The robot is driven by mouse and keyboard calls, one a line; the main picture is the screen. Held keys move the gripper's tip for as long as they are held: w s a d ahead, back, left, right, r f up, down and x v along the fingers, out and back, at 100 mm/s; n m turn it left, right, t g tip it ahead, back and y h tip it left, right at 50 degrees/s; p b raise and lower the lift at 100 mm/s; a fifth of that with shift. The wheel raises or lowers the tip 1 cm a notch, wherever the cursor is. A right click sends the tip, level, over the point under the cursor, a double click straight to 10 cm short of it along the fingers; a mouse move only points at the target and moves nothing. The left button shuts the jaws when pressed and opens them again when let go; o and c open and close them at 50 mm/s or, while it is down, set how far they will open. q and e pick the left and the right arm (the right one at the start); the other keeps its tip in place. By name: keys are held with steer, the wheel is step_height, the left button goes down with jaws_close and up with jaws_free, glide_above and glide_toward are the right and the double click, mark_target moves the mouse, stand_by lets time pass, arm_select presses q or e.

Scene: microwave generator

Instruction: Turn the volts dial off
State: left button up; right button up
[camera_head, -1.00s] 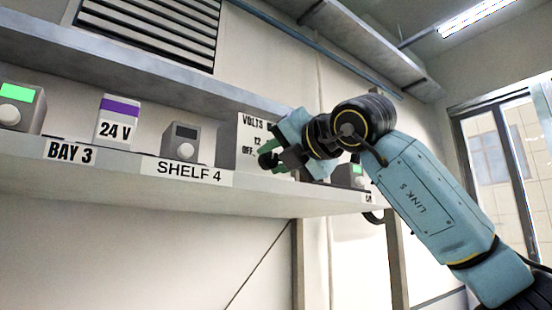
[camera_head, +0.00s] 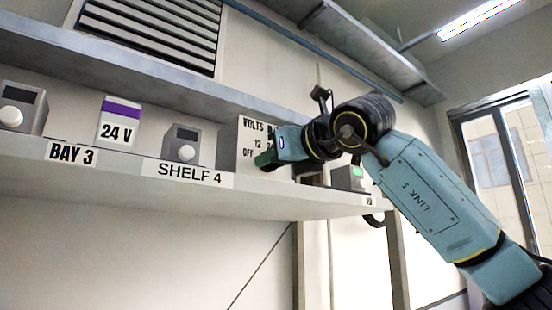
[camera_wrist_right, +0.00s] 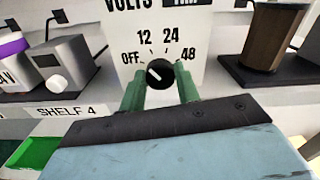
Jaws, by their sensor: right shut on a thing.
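The volts box (camera_head: 228,150) stands on the shelf with a white face plate (camera_wrist_right: 205,40) marked OFF, 12, 24 and 48. Its black volts dial (camera_wrist_right: 160,74) shows in the right wrist view, with a white pointer line slanting to the upper left, toward the OFF side. My right gripper (camera_wrist_right: 160,80) has one green finger on each side of the dial and is shut on it. In the head view the right gripper (camera_head: 265,159) covers the dial. My left gripper is not in view.
On the shelf (camera_head: 120,182) stand a grey box with a white knob (camera_head: 20,108), a 24 V block (camera_head: 117,122), another knobbed box (camera_head: 182,145) and a box with a green light (camera_head: 348,178). A brown cylinder (camera_wrist_right: 272,35) stands right of the volts box.

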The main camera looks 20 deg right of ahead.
steer(key=n, duration=0.5)
steer(key=shift+n+p, duration=0.3)
stand_by(0.4)
steer(key=o, duration=0.7)
steer(key=shift+s, duration=0.1)
steer(key=b+v, duration=0.4)
steer(key=v, duration=0.9)
steer(key=shift+s+b, duration=0.2)
steer(key=shift+b, duration=0.1)
